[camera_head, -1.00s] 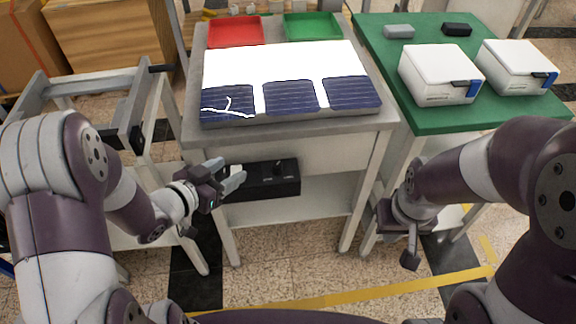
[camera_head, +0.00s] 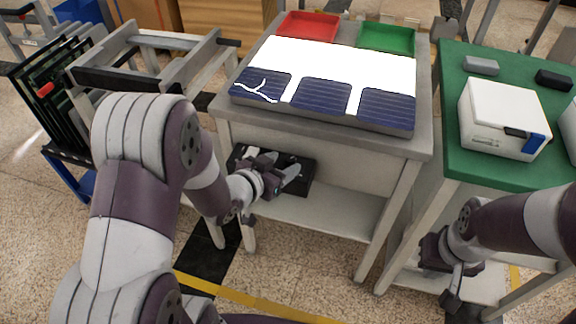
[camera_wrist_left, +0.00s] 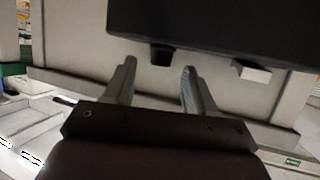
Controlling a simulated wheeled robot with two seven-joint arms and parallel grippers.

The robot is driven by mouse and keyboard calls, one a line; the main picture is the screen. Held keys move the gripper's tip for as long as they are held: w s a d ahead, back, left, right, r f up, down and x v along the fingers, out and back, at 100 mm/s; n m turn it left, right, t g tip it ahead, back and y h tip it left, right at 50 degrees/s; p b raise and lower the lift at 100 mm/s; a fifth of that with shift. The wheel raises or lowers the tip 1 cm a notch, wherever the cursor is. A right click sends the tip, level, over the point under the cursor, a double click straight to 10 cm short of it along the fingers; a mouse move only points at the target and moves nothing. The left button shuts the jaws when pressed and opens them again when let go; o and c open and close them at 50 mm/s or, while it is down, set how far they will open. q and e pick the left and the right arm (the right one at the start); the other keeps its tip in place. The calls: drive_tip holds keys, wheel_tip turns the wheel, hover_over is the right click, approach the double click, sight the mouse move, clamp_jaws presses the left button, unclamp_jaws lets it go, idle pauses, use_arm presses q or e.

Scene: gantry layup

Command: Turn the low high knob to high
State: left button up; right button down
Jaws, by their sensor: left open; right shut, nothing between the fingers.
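A black control box (camera_head: 306,164) is mounted under the front of the grey table. My left gripper (camera_head: 283,171) is in front of it and covers part of it. In the left wrist view the box (camera_wrist_left: 230,25) fills the top right, and a small black knob (camera_wrist_left: 161,55) sticks out of its lower edge. My open left gripper (camera_wrist_left: 159,72) has its fingertips on either side of the knob, with gaps visible; contact cannot be made out. No low or high marking is readable. My right gripper (camera_head: 452,296) is shut and empty, low at the right.
A pale block-like part (camera_wrist_left: 254,71) sticks out of the box beside the knob. The grey table (camera_head: 425,130) holds solar panels, a red tray (camera_head: 309,26) and a green tray (camera_head: 386,38). A green table (camera_head: 455,90) with white boxes stands at the right.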

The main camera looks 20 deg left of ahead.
sight(288, 159)
use_arm(q)
drive_tip(key=shift+x, duration=1.4)
drive_tip(key=c, duration=1)
drive_tip(key=shift+a+r+m+h+p, duration=0.15)
drive_tip(key=shift+r+m+h+p, duration=0.05)
drive_tip(key=shift+m+h+p, duration=0.3)
drive_tip(key=shift+c, duration=0.2)
drive_tip(key=m+g+h+p, duration=0.1)
drive_tip(key=m+h+p, duration=0.1)
drive_tip(key=m+g+h+p, duration=0.1)
drive_tip(key=m+g+p, duration=0.1)
drive_tip(key=shift+w+a+r+h, duration=0.1)
drive_tip(key=shift+w+a+h, duration=0.1)
drive_tip(key=shift+h, duration=0.2)
drive_tip(key=shift+w+a+m+g+h+p, duration=0.1)
drive_tip(key=shift+m+g+h+p, duration=0.8)
drive_tip(key=shift+m+g+p, duration=0.3)
drive_tip(key=shift+w+f+m+g+h+p, duration=0.1)
drive_tip(key=shift+f+m+g+h+p, duration=0.1)
drive_tip(key=shift+m+g+h+p, duration=0.5)
drive_tip(key=shift+m+g, duration=0.4)
